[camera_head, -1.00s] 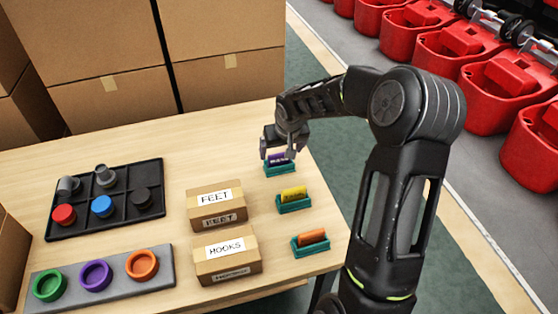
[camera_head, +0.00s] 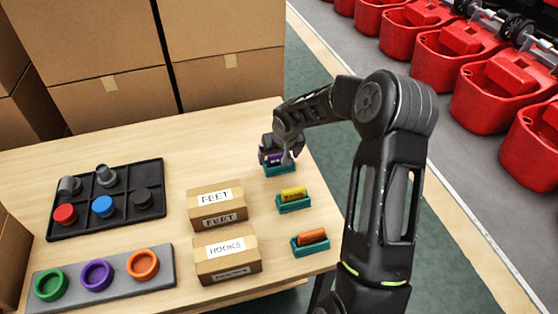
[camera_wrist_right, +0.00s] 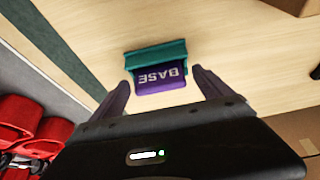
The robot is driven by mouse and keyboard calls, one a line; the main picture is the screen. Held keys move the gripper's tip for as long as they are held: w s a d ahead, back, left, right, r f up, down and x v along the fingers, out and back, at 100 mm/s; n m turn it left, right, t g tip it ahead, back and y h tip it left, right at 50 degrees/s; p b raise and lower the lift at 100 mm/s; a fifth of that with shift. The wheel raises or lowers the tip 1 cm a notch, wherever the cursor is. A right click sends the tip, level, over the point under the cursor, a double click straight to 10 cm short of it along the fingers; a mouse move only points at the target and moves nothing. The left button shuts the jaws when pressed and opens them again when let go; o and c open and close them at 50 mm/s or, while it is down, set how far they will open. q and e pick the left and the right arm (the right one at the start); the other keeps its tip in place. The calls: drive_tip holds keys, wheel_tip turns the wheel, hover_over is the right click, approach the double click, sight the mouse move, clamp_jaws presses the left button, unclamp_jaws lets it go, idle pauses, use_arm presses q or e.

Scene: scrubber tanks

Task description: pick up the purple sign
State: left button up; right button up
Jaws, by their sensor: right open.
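The purple sign (camera_head: 275,159) stands in a teal holder (camera_head: 281,170) near the far right part of the table. In the right wrist view the purple sign (camera_wrist_right: 160,79) reads "BASE" and sits against the teal holder (camera_wrist_right: 155,54). My right gripper (camera_head: 277,158) is at the sign, partly covering it in the head view. In the wrist view my right gripper (camera_wrist_right: 163,90) is open, with one finger on either side of the sign and gaps between. My left gripper is not in view.
A yellow sign (camera_head: 293,193) and an orange sign (camera_head: 312,237) stand in teal holders nearer the front. The FEET box (camera_head: 217,204) and HOOKS box (camera_head: 226,255) are to their left. A black tray (camera_head: 123,202) lies further left. Table (camera_head: 225,137) is bare behind the boxes.

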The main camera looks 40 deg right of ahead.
drive_tip(key=shift+c, duration=0.6)
drive_tip(key=c, duration=1.3)
